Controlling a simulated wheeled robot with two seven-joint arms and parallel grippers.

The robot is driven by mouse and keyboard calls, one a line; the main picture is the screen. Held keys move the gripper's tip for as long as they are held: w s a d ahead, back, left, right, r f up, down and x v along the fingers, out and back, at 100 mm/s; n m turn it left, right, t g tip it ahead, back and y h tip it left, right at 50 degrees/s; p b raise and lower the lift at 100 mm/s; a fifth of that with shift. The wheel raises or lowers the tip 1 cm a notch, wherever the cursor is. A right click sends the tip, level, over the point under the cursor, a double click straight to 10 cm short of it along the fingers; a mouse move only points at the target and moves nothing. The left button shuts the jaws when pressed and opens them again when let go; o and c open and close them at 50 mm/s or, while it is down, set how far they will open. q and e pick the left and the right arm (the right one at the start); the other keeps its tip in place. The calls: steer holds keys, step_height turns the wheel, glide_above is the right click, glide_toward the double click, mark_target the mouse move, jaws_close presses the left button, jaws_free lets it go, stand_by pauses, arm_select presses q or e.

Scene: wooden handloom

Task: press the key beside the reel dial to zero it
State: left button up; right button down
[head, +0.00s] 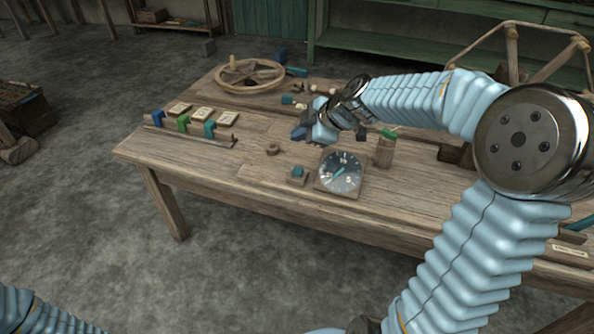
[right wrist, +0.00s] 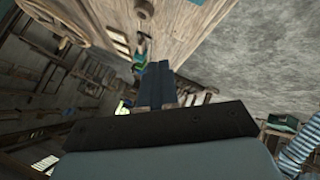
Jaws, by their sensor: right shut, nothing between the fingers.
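The reel dial (head: 341,171) is a dark and pale blue round face on a square wooden plate on the table. The key (head: 298,173) is a small teal cap on a wooden block just left of the dial. My right gripper (head: 299,133) is shut and empty, above the table behind the key and clear of it. Its closed dark fingers show in the right wrist view (right wrist: 155,86), where I cannot make out the key or dial. My left gripper is not in view; only part of that arm shows at the lower left.
The wooden table (head: 215,163) carries a spoked wheel (head: 250,73) at the back left. A rack with blue, green and teal pieces (head: 183,123) is at the left. A wooden post with a green top (head: 385,150) stands right of the dial. A small wooden ring (head: 273,149) lies left of my gripper.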

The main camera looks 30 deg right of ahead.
mark_target(301, 171)
step_height(301, 171, down, 8)
steer(key=b, duration=0.5)
steer(key=shift+r+b, duration=0.15)
steer(key=shift+b, duration=0.15)
steer(key=shift+f+b, duration=0.2)
steer(key=shift+b, duration=0.1)
stand_by(1.3)
steer(key=shift+f+b, duration=0.35)
steer(key=shift+b, duration=0.5)
